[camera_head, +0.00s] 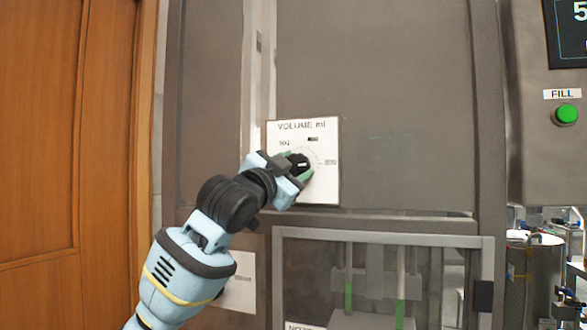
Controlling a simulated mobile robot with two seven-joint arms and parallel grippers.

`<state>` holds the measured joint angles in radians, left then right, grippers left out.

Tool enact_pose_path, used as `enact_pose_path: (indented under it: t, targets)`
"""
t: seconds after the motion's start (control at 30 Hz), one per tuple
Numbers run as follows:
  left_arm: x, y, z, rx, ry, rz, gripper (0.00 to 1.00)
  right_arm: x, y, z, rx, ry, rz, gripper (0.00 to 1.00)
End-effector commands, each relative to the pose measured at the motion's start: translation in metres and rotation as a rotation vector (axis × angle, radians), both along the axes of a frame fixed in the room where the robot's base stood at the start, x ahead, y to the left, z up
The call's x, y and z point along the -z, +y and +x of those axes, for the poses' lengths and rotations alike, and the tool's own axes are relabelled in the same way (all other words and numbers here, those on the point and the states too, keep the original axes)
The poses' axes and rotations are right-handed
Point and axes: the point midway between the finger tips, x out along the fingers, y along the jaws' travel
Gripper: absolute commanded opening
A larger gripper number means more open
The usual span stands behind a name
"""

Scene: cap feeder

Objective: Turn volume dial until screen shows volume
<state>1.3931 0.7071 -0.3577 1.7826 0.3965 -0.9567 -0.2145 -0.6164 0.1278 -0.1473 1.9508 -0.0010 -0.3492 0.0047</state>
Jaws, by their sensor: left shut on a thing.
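The volume dial (301,162) is a black knob with a white mark. It sits on a white plate (323,192) labelled "VOLUME ml", fixed to the grey machine cabinet. My left gripper (300,167) reaches in from the lower left and is shut on the dial, its green-tipped fingers on either side of it. The gripper covers the left part of the plate. The screen (568,32) is dark, at the top right corner, and cut off by the picture's edge; only part of a figure, a 5, shows. My right gripper is not in view.
A green button (567,114) under a "FILL" label is on the right panel. Below the plate is a framed clear window (380,285) with green-marked rods inside. A wooden door (65,150) stands at the left. A metal cylinder (530,275) is at the lower right.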

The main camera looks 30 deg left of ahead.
Motion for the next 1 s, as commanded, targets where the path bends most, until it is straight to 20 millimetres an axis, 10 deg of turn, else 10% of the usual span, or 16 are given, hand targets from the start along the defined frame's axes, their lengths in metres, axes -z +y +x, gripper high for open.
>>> enact_pose_path:
  t: [0.07, 0.1, 0.27, 0.67, 1.0]
  targets:
    - [0.0, 0.0, 0.0, 0.001, 0.001, -0.001, 0.24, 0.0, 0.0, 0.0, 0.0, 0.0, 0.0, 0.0]
    - [0.0, 0.0, 0.0, 0.0, 0.0, -0.001, 0.48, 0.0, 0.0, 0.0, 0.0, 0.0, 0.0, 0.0]
    - [0.0, 0.0, 0.0, 0.0, 0.0, -0.001, 0.68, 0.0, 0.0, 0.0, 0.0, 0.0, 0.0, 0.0]
    - [0.002, 0.001, -0.005, -0.001, 0.0, -0.001, 0.68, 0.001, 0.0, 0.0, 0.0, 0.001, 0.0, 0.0]
    - [0.016, 0.001, -0.048, -0.001, 0.001, 0.002, 0.68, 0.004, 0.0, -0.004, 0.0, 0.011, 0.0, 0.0]
